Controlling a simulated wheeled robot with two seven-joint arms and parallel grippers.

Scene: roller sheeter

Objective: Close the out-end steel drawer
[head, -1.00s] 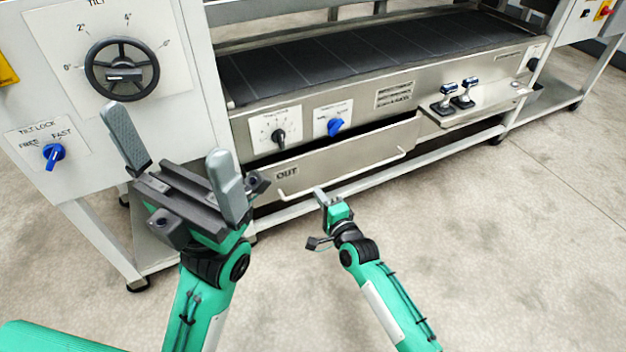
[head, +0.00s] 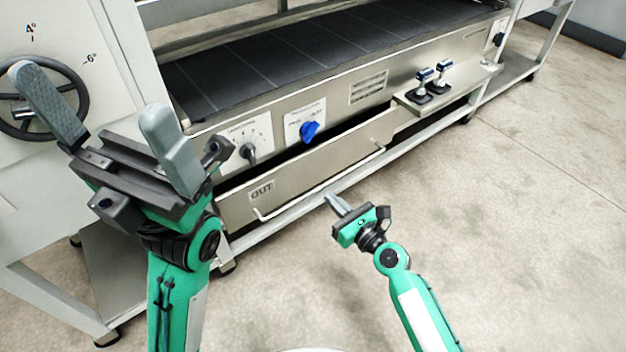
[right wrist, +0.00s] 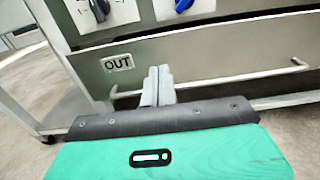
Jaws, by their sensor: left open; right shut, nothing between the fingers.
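The steel drawer marked OUT (head: 315,172) sits low in the machine's front, with a long bar handle along its face. A dark gap shows along its top edge, so it stands partly pulled out. It also shows in the right wrist view (right wrist: 200,62), its handle behind my fingers. My right gripper (head: 334,199) is shut and empty, its fingertips pointing at the drawer front near the handle; in the right wrist view its fingers (right wrist: 158,78) overlap the handle line, and I cannot tell if they touch. My left gripper (head: 105,105) is open and empty, in front of the machine's left panel.
Above the drawer are a dark belt (head: 300,55), a black knob (head: 248,153) and a blue knob (head: 310,131). A shelf with two small levers (head: 432,84) juts out at right. A handwheel (head: 35,110) is at left. The floor (head: 520,220) at right is clear.

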